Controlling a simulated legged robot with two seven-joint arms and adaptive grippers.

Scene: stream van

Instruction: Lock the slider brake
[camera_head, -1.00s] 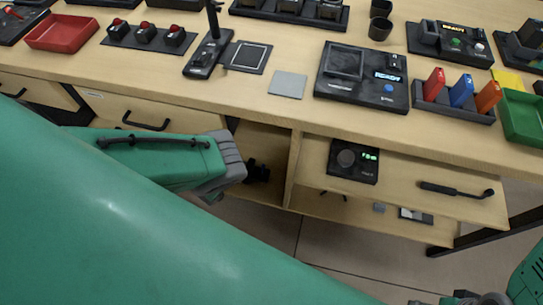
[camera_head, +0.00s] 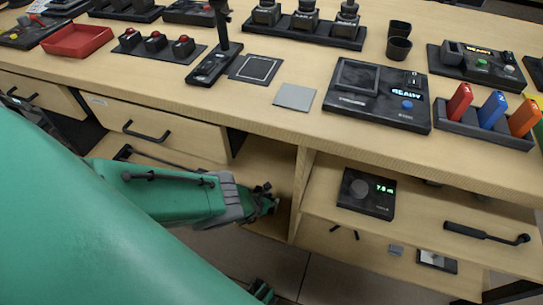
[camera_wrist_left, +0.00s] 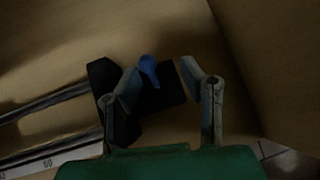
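In the left wrist view, a black slider carriage (camera_wrist_left: 102,78) carries a small blue lever (camera_wrist_left: 149,70), which looks like the brake. It sits by a dark rail (camera_wrist_left: 45,105) with a white number scale (camera_wrist_left: 50,158). My left gripper (camera_wrist_left: 162,82) is open, its two fingers on either side of the blue lever. I cannot tell whether they touch it. In the head view my left gripper (camera_head: 266,199) reaches into the open bay under the bench; the slider is mostly hidden there by my arm.
The wooden bench top (camera_head: 240,105) is above my left arm. A drawer (camera_head: 160,130) is left of the bay and an upright divider (camera_head: 301,190) is right of it.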

